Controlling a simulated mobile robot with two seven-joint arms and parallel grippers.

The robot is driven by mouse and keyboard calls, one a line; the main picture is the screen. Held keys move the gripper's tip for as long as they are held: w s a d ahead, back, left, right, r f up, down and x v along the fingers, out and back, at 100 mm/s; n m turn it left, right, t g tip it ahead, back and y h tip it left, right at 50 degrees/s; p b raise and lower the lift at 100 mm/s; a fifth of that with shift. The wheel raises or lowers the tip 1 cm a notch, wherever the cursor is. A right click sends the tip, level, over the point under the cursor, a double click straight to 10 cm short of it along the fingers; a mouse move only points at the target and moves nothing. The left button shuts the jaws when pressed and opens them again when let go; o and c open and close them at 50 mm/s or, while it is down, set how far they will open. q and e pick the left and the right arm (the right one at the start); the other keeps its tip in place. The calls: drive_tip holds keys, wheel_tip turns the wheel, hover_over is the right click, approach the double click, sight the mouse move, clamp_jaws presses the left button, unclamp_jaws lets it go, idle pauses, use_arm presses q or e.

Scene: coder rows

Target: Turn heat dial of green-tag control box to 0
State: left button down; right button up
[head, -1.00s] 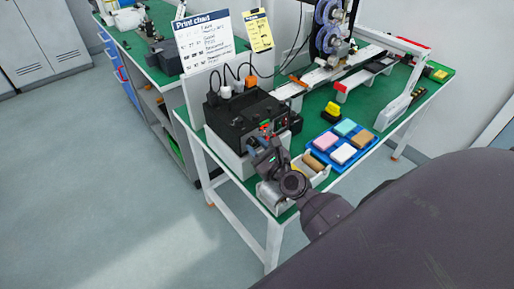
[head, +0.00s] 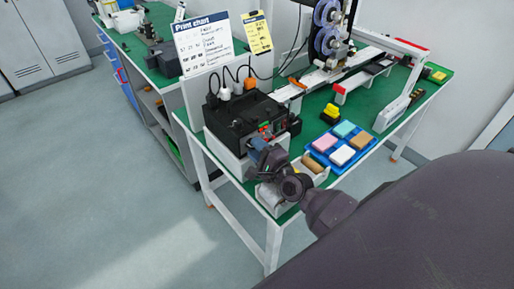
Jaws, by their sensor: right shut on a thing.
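The black control box (head: 240,115) stands on a white base at the near left end of the green-topped table. Small red and green marks show on its front face, just by the gripper. My right gripper (head: 260,144) is at the lower front of this box, its fingers against the front face. It is shut on what appears to be the heat dial, which the fingers hide. The dial's pointer and scale cannot be read. My left gripper is out of view.
A white bin (head: 311,171) with a brown roll sits right of my wrist. A blue tray (head: 324,154) of coloured pads and a yellow-black object (head: 331,112) lie beyond. A print chart (head: 204,44) stands behind the box, with cables beside it. Floor at left is clear.

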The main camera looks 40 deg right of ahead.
drive_tip(key=n+p, duration=0.2)
drive_tip(key=n, duration=0.4)
drive_tip(key=n+y+p, duration=0.1)
drive_tip(key=n+p, duration=0.2)
drive_tip(key=n, duration=0.4)
drive_tip(key=shift+n+g, duration=0.3)
idle(0.3)
drive_tip(key=o, duration=0.9)
drive_tip(key=s, duration=0.3)
drive_tip(key=s+d, duration=0.1)
drive_tip(key=s, duration=0.3)
drive_tip(key=s+b, duration=0.1)
drive_tip(key=s, duration=0.2)
drive_tip(key=shift+s+d+f, duration=0.1)
drive_tip(key=shift+s+d, duration=0.1)
drive_tip(key=shift+s, duration=0.2)
